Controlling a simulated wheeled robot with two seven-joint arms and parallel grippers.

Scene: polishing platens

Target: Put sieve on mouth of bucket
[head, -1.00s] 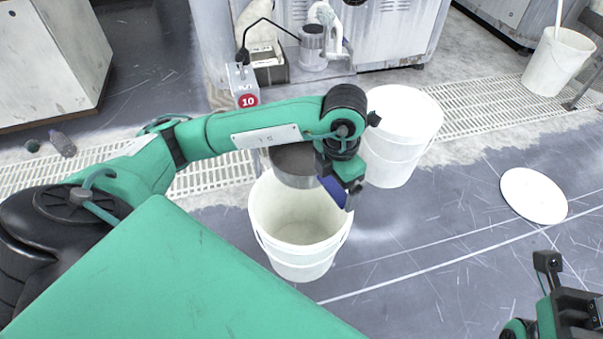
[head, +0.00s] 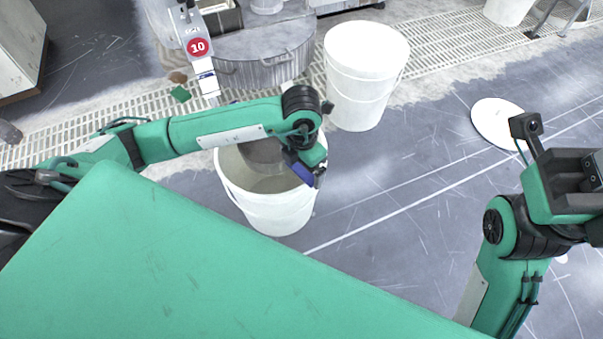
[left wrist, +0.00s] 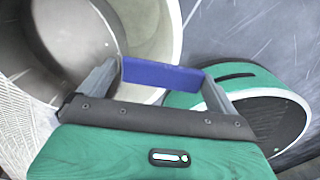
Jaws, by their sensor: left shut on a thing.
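The white bucket (head: 267,212) stands open on the floor left of centre in the head view. The grey round sieve (head: 262,152) is over the far part of its mouth, partly hidden by my left arm. I cannot tell whether it touches the rim. My left gripper (head: 305,174) is at the bucket's right rim, shut on the sieve's blue handle. In the left wrist view the blue handle (left wrist: 160,75) lies between the fingers, with the sieve (left wrist: 72,35) and the pale bucket wall (left wrist: 152,25) beyond. My right arm is at the right; its gripper's jaws do not show clearly.
A lidded white bucket (head: 362,85) stands behind and to the right. A white round lid (head: 497,122) lies on the floor at the right. The floor between bucket and lid is clear.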

